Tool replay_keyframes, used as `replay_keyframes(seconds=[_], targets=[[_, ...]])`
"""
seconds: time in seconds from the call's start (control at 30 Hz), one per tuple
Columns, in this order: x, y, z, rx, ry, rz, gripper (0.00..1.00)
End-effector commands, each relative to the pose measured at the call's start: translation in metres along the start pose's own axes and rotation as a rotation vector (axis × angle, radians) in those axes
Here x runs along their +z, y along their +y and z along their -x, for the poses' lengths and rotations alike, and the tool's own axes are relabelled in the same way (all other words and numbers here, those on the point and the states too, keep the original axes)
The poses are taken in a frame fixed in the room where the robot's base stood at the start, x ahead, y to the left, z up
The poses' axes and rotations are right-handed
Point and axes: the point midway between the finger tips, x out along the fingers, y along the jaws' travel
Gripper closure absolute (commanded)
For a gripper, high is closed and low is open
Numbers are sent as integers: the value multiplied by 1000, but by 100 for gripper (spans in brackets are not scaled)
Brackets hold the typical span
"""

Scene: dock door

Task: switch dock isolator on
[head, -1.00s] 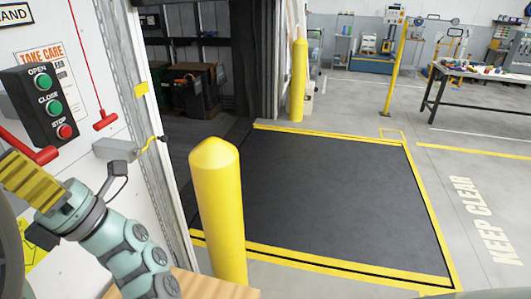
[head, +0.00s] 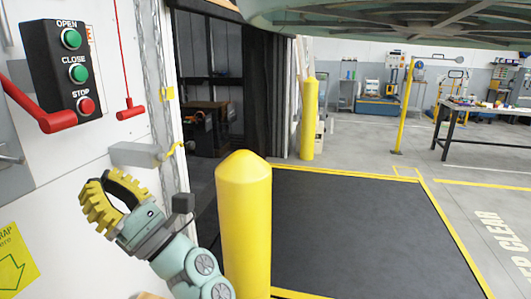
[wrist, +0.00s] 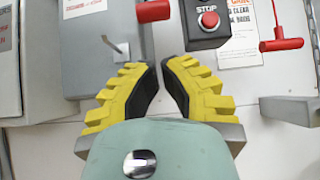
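A grey box (head: 12,185) on the white wall at the left edge of the head view carries a red lever (head: 50,119). I take this to be the isolator. The lever slopes down to the right, and its far end is cut off. In the wrist view the grey box (wrist: 95,60) shows a small metal latch, and the red lever's end (wrist: 153,11) shows at the top edge. My gripper (head: 103,178) has yellow ribbed fingers with a narrow gap between the tips (wrist: 161,62). It is empty, below and right of the lever, and appears apart from it.
A black OPEN/CLOSE/STOP button box (head: 62,70) sits right of the lever. A red pull handle (head: 130,109) hangs on a cord, above a grey wall bracket (head: 135,154). A yellow bollard (head: 244,220) stands close on the right, beside the dark floor plate (head: 350,230).

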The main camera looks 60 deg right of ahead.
Motion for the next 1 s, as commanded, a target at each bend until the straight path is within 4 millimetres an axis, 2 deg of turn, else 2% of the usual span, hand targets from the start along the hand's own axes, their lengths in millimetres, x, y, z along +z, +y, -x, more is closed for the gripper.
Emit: replay_keyframes(seconds=[0.33,0.8,1.0], targets=[[1,1,-8,4,-1,-5,100],[3,3,-86,11,-3,-7,100],[1,2,-101,5,-2,-8,100]])
